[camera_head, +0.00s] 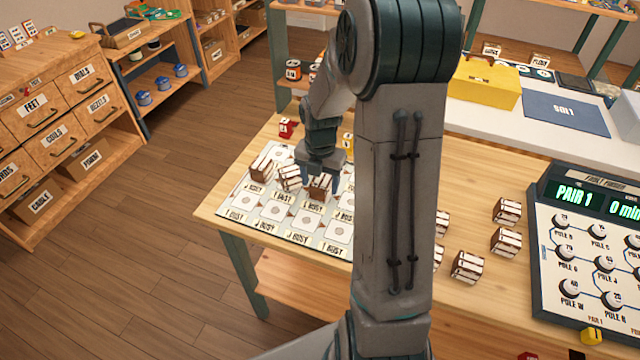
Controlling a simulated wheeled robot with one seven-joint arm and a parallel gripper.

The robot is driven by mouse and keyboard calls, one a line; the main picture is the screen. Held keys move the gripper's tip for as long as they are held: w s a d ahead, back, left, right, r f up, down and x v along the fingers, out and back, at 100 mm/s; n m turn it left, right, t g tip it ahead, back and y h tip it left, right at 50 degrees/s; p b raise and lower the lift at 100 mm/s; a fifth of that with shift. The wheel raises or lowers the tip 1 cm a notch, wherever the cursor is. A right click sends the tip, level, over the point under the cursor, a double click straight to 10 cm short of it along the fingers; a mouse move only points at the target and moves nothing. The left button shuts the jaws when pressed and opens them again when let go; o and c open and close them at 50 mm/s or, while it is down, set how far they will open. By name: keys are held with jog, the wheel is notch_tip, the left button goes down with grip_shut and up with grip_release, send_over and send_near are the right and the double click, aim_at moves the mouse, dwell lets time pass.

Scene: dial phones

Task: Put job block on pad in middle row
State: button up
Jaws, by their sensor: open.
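The mat (250,213) of pads lies at the left end of the wooden table, with rows of white squares, some labelled "BUSY". Brown-and-white job blocks stand on it in a line: one at the left (262,168), one in the centre (289,178) and one (320,187) directly below my gripper. My gripper (320,172) is open and points down, its fingertips at or just above the top of that right block. I cannot tell whether they touch it. My arm hides the right part of the mat.
Several more striped blocks stand right of my arm, such as this one (467,267). A dial panel (590,255) reading "PAIR 1" stands at the right. A red object (286,127) stands behind the mat. A yellow box (485,85) is on the back counter.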

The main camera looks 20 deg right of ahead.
aim_at(320, 181)
notch_tip(320, 181, up, 10)
jog(key=s+a+r+m+t, duration=0.1)
jog(key=s+a+r+m, duration=0.1)
jog(key=s+m, duration=0.4)
jog(key=s+a+r+m+t, duration=0.1)
jog(key=s+a+m, duration=0.3)
jog(key=m, duration=0.8)
jog(key=s+a+r+m, duration=0.2)
jog(key=s+a+m, duration=0.1)
jog(key=s+m, duration=0.5)
jog(key=shift+a+r+m+t, duration=0.25)
jog(key=shift+r+m+t, duration=0.15)
jog(key=shift+m, duration=0.2)
jog(key=shift+s, duration=0.1)
